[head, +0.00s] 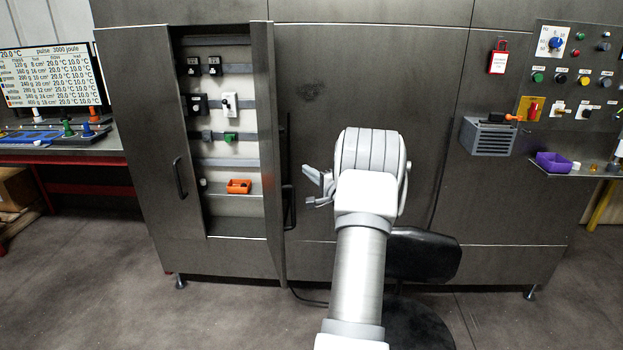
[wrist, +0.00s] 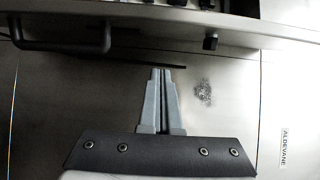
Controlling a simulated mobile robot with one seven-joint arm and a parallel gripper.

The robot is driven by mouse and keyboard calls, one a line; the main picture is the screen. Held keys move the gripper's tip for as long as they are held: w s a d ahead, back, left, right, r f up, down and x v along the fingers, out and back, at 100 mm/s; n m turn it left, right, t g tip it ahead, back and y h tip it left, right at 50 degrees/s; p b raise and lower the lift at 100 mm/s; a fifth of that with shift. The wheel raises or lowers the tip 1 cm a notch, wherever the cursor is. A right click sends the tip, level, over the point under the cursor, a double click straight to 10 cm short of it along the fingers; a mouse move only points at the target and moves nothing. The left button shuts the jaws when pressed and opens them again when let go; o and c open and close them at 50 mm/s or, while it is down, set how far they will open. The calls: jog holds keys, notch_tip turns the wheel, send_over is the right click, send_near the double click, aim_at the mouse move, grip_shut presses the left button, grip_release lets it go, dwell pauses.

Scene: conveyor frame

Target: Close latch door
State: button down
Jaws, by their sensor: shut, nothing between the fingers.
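The latch door (head: 264,150) stands swung open, seen nearly edge-on at the right side of the cabinet opening in the head view. Its dark bar handle (head: 290,206) is on the side facing my gripper. My gripper (head: 310,186) is just right of that handle, in front of the cabinet's flat front. In the wrist view, my gripper (wrist: 161,75) has its two grey fingers together and empty. The door (wrist: 265,30) runs across the top there, with its handle (wrist: 60,46) at upper left and a small dark block (wrist: 210,43). A gap shows between fingertips and door.
The open cabinet holds switches, sockets and an orange bin (head: 239,186). A second handle (head: 180,178) is on the panel left of the opening. A control panel (head: 575,75), grey box (head: 488,137) and purple bin (head: 554,162) are at right. A table with a screen (head: 50,75) is at left.

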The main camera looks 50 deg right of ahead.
aim_at(277, 164)
jog(key=w+a+b, duration=0.2)
jog(key=w, duration=0.5)
jog(key=shift+a, duration=0.2)
